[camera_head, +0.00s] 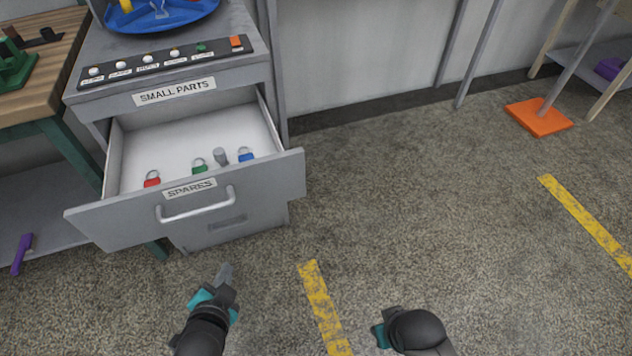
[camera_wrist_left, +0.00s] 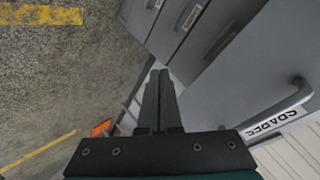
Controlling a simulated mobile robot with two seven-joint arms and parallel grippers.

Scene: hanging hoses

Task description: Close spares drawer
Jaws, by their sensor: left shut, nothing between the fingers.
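The spares drawer (camera_head: 120,218) is a grey drawer pulled well open, with a "SPARES" label and a bar handle (camera_head: 196,208) on its front. Inside lie a red padlock (camera_head: 152,180), a green padlock (camera_head: 200,167), a blue padlock (camera_head: 246,155) and a small grey piece (camera_head: 220,157). My left gripper (camera_head: 224,272) is shut and empty, in front of and below the drawer front, apart from it. In the left wrist view its fingers (camera_wrist_left: 160,102) point past the drawer front (camera_wrist_left: 235,85), with the handle at the right. My right arm shows at the bottom, but its fingers are hidden.
The cabinet top carries a "SMALL PARTS" label (camera_head: 174,91), a button strip (camera_head: 165,62) and a blue tray (camera_head: 160,15). A wooden workbench (camera_head: 50,65) stands at the left. Open floor with yellow lines (camera_head: 585,220) lies right; an orange foot plate (camera_head: 538,118) stands farther back.

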